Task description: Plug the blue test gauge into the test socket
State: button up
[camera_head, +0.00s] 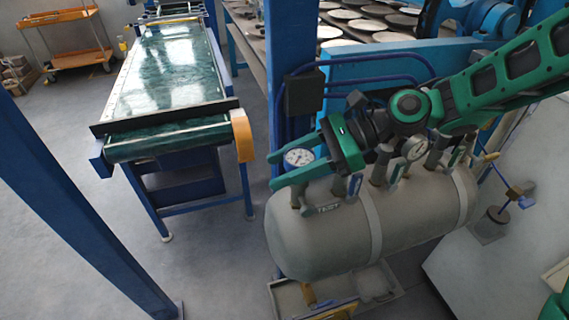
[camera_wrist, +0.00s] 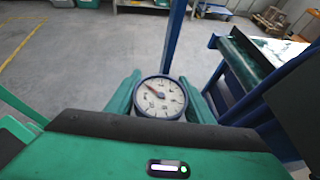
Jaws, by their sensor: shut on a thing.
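The blue test gauge (camera_head: 298,157) has a round white dial with a dark needle and a blue rim. It also shows in the wrist view (camera_wrist: 160,97), face up between the two green fingers. My gripper (camera_head: 291,171) is shut on it, above the left end of a grey tank (camera_head: 320,247).
A second gauge (camera_head: 415,148) and several valves with handles stand on the tank to the right. A blue post (camera_head: 293,75) with a dark box (camera_head: 304,93) and blue pipes rises close behind. A green conveyor (camera_head: 165,80) stands at the left. The floor between is clear.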

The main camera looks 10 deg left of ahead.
jog(key=shift+f, duration=0.5)
jog(key=o, duration=0.8)
jog(key=shift+o, duration=0.2)
jog(key=v, duration=1.1)
jog(key=shift+w, duration=0.1)
dwell(0.5)
